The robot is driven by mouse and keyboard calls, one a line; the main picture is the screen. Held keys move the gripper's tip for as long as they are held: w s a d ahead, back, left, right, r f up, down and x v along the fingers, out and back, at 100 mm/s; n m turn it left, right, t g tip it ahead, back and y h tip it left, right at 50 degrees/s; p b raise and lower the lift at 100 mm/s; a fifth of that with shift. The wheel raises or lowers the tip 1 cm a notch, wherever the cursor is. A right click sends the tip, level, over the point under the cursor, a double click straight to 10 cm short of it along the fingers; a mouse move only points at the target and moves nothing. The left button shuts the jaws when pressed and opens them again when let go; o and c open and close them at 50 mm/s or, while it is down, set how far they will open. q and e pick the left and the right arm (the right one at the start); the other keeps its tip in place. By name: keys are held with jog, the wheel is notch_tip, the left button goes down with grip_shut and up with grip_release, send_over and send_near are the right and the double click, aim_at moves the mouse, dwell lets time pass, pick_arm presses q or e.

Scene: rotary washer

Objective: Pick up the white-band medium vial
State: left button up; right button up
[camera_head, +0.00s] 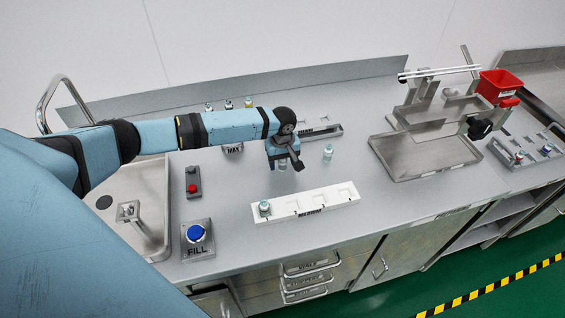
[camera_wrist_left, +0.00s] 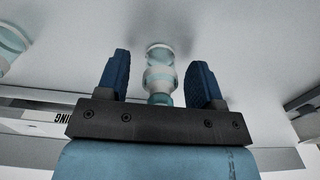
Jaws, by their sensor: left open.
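My left gripper (camera_head: 284,163) points down over the middle of the counter, behind the white MEDIUM rack (camera_head: 345,196). In the left wrist view its two blue fingers (camera_wrist_left: 161,68) are open and apart. A clear vial with a white band and bluish contents (camera_wrist_left: 159,78) stands between them, with a gap on each side. In the head view this vial (camera_head: 283,164) is mostly hidden by the gripper. Another vial (camera_head: 328,152) stands to the right on the counter. A further vial (camera_head: 264,207) sits in the left slot of the MEDIUM rack. My right gripper is not in view.
Several small vials (camera_head: 228,104) stand at the back behind my arm. A FILL button (camera_head: 196,233), a red-button box (camera_head: 192,184) and a sink (camera_head: 150,195) lie left. A metal machine (camera_head: 425,150) and a red bin (camera_head: 499,84) stand right.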

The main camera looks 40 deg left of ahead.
pick_arm(q)
jog(key=c, duration=1)
jog(key=shift+r, duration=0.1)
